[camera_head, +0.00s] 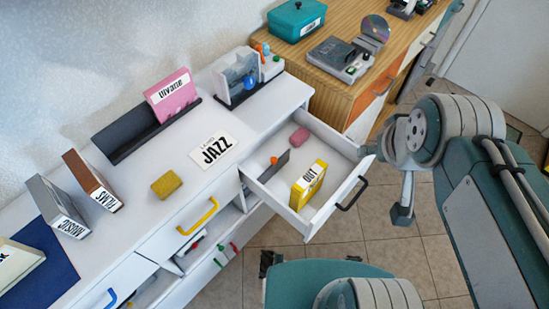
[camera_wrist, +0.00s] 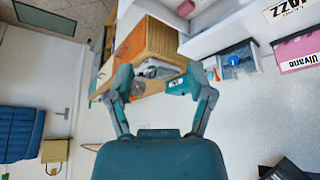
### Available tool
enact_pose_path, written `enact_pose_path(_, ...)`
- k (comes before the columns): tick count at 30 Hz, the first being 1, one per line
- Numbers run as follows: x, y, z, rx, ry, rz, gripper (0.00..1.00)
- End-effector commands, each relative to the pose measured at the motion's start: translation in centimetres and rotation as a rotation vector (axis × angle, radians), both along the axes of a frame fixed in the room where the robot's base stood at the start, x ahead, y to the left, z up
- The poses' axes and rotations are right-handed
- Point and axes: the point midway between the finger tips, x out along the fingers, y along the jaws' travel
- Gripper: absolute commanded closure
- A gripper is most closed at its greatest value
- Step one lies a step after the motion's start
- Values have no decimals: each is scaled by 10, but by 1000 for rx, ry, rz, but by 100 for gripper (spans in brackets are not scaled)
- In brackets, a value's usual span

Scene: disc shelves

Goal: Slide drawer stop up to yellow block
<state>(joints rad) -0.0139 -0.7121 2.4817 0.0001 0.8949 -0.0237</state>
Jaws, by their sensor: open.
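The yellow block (camera_head: 308,186), labelled "OUT", stands upright in the open white drawer (camera_head: 262,186), toward its front. The drawer stop, a thin dark plate (camera_head: 282,161) with an orange knob (camera_head: 273,160), stands in the drawer behind the block, with a gap between them. A pink lump (camera_head: 299,137) lies near the drawer's right side. My gripper (camera_wrist: 158,84) is open, with nothing between its fingers. In the head view only part of it shows, outside the drawer's front, to the right of the black handle (camera_head: 352,193). The wrist view does not clearly show the block or stop.
The white cabinet top holds a "JAZZ" card (camera_head: 215,151), a yellow sponge (camera_head: 166,184), a pink "Ulvane" case (camera_head: 172,95) and a clear disc box (camera_head: 238,73). A wooden cabinet (camera_head: 342,98) stands behind the drawer. Tiled floor (camera_head: 388,258) lies open in front.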

Motion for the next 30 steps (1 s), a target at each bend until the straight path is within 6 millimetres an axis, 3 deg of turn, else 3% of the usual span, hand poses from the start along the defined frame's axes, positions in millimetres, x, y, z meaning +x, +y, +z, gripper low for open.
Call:
enact_pose_path(8, 58, 30, -18, -72, 112, 241, 33)
enact_pose_path(14, 100, 60, -44, -124, 187, 431, 33)
enact_pose_path(23, 152, 114, -107, -196, 293, 721, 33)
enact_pose_path(30, 177, 161, -174, -246, 374, 954, 33)
